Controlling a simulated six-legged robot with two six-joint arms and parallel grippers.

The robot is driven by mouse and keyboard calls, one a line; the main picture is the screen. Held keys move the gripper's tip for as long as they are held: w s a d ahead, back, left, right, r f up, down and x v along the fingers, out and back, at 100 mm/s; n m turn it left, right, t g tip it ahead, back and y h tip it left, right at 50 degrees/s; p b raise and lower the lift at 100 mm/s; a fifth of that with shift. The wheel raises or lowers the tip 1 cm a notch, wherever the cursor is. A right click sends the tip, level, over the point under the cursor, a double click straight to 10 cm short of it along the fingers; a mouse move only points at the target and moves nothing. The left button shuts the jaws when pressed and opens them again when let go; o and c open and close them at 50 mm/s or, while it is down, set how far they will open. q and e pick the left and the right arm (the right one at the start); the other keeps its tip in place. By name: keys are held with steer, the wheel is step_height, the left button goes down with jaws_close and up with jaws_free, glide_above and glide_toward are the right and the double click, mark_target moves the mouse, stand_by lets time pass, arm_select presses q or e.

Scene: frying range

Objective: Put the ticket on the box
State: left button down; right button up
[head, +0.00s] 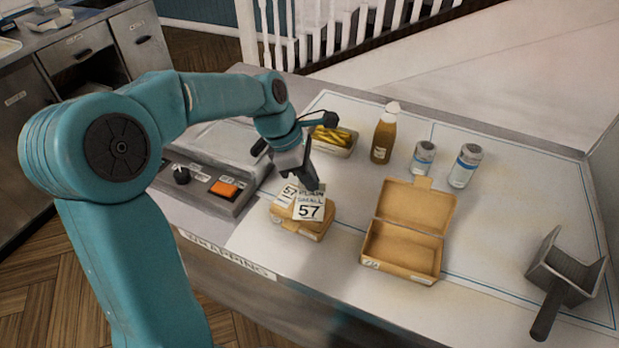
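A white ticket (310,206) reading "SMALL 57" hangs upright at the tips of my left gripper (311,184), which looks shut on its top edge. Behind it sits a closed tan box (290,225) on the counter, partly hidden by the ticket. A second white piece marked 57 (287,193) shows just left of the held ticket; I cannot tell whether it lies on the box. I cannot tell whether the held ticket touches the box. My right gripper is not in view.
An open, empty tan box (403,245) stands to the right. A tray of yellow food (333,140), a brown sauce bottle (384,138), two shakers (465,165) and a metal scoop (563,275) share the counter. A control panel with an orange switch (226,188) lies left.

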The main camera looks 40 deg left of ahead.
arm_select(q)
steer(key=shift+s, duration=0.15)
steer(key=shift+f, duration=0.2)
steer(key=c, duration=1.3)
jaws_free()
steer(key=shift+c, duration=0.2)
steer(key=shift+r, duration=0.1)
